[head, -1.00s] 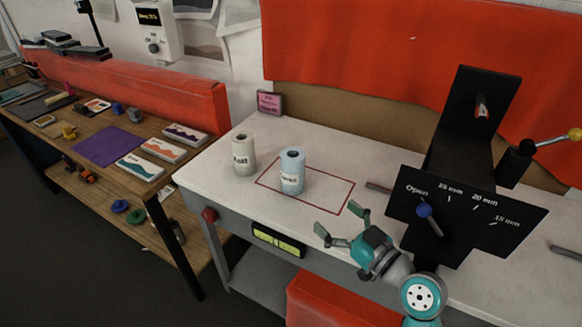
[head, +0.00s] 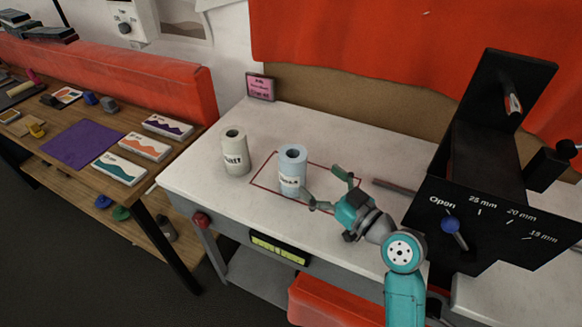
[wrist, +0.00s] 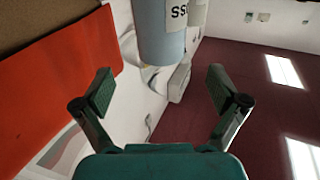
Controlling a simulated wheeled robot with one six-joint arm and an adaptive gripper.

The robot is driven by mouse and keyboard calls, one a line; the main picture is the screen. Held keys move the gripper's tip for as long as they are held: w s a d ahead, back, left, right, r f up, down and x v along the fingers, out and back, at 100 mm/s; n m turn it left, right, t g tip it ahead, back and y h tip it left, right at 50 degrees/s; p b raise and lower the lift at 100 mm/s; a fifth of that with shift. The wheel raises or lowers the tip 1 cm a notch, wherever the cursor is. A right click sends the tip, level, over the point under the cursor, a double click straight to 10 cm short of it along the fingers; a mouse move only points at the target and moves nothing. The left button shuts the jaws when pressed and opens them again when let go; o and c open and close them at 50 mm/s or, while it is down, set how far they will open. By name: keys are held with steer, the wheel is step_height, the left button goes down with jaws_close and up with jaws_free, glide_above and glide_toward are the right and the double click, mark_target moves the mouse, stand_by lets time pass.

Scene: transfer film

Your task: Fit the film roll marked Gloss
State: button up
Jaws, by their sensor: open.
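A pale blue film roll (head: 291,163) stands upright on the white bench, inside a red outlined rectangle (head: 262,208). In the wrist view, the blue roll (wrist: 160,40) is at top centre, with label letters ending in "SS". A cream roll (head: 235,160), whose label seems to read "Matt", stands upright to its left. My gripper (head: 325,185) is open and empty, just right of the blue roll. In the wrist view, my open fingers (wrist: 160,92) are spread below the roll, apart from it. A black machine (head: 485,170) at right has a blue-knobbed lever (head: 451,226) below "Open".
The machine's dial also shows 25, 20 and 15 mm. A pink sign (head: 261,87) stands at the bench's back edge. A wooden side table (head: 75,120) at left holds cards and small items.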

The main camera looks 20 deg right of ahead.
mark_target(293, 157)
steer(key=x, duration=0.9)
steer(key=shift+w+a+r, duration=0.2)
steer(key=shift+w+r, duration=0.05)
steer(key=c, duration=1.5)
steer(key=shift+c, duration=0.3)
steer(key=shift+r, duration=0.2)
